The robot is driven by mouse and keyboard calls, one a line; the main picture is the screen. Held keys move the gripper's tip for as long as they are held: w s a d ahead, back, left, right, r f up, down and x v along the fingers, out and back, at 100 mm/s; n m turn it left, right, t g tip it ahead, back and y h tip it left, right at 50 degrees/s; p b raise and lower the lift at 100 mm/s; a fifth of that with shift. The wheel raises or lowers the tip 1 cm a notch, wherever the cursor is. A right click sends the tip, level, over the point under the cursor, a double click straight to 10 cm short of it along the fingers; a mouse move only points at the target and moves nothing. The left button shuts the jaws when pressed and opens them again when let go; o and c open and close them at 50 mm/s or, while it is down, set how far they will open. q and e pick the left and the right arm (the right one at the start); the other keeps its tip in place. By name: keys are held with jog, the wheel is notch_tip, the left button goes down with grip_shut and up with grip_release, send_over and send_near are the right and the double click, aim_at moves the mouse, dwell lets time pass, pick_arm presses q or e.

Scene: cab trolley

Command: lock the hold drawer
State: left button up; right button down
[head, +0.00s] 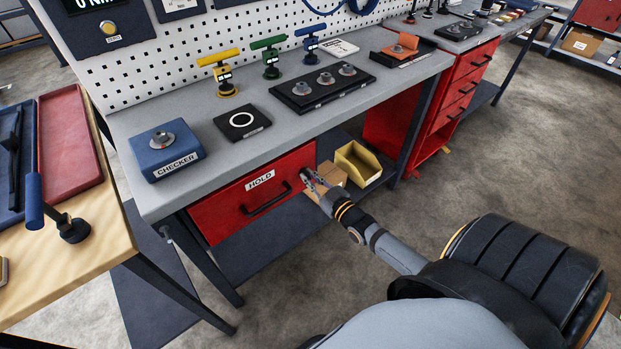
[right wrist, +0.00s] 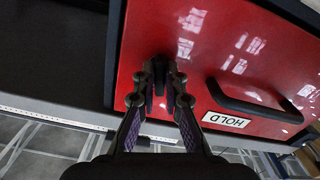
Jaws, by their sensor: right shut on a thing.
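The red hold drawer (head: 225,212) is under the grey bench, with a white HOLD label (head: 260,180) and a black bar handle (head: 266,200). Its front looks shut. My right gripper (head: 309,178) is at the right end of the drawer front, beside the handle. In the right wrist view the drawer front (right wrist: 195,60) is upside down, and the fingers (right wrist: 160,82) are shut on a small dark piece at the front, seemingly the drawer's lock key or knob. The fingers hide most of it, so its turn angle cannot be told. My left gripper is not in view.
On the grey bench (head: 300,135) stand a blue CHECKER box (head: 168,160), a black pad with a white ring (head: 242,122) and several coloured clamps. A yellow bin (head: 358,163) and a cardboard box (head: 332,173) sit on the lower shelf, close behind my right gripper.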

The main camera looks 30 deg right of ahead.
jog(key=m, duration=0.3)
jog(key=c, duration=1.4)
grip_release()
jog(key=shift+s, duration=0.2)
jog(key=s, duration=0.7)
jog(key=s+d, duration=0.1)
jog(key=s, duration=0.3)
jog(key=shift+s, duration=0.3)
